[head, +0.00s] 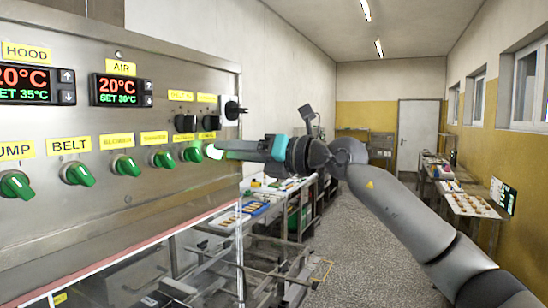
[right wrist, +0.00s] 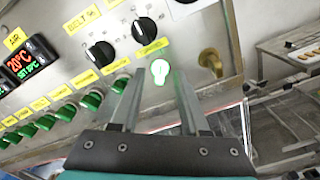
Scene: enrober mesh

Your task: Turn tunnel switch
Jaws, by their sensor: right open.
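A row of green rotary switches runs along the steel panel in the head view. At its right end is a switch that glows white-green (head: 213,151), partly covered by my right gripper (head: 224,152). In the right wrist view the glowing switch (right wrist: 160,72) shows between the two open fingers of the right gripper (right wrist: 160,82), under a yellow label (right wrist: 152,47) too blurred to read. Whether the fingers touch it I cannot tell. The neighbouring green switch (head: 192,154) is just left of it. My left gripper is out of view.
Two black knobs (head: 185,123) sit above the row, with a black fitting (head: 233,110) at the panel's edge. A brass-coloured handle (right wrist: 210,60) is right of the glowing switch. Two temperature displays (head: 119,90) are upper left. Open floor (head: 355,215) lies right of the machine.

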